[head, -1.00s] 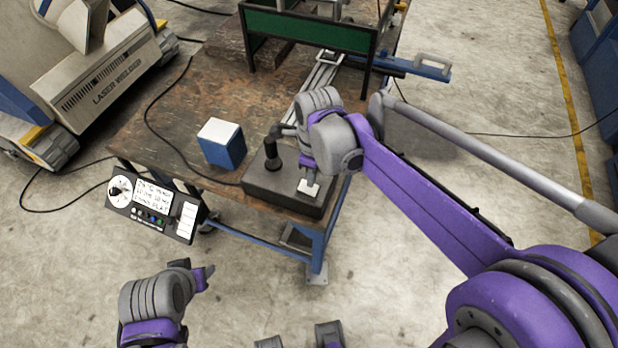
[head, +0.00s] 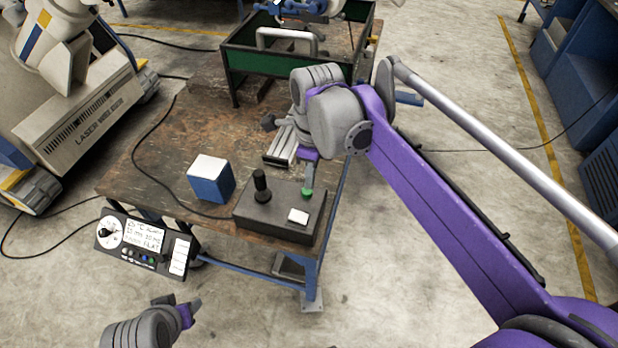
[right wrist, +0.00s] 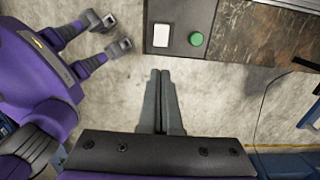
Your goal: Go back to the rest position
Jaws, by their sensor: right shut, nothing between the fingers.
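There the box carries the white switch plate (right wrist: 161,35) and the green button (right wrist: 196,39), both clear of the fingers. My left gripper (head: 182,306) is low at the left, away from the table. Its fingers (right wrist: 112,33) stand apart in the right wrist view, with nothing between them.
The box stands on the worn table (head: 160,150), near its front edge, with a black joystick (head: 261,187) on top. A blue-and-white cube (head: 210,180) is left of it. A control panel (head: 145,246) hangs at the front left. A green-framed tray (head: 240,62) stands behind.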

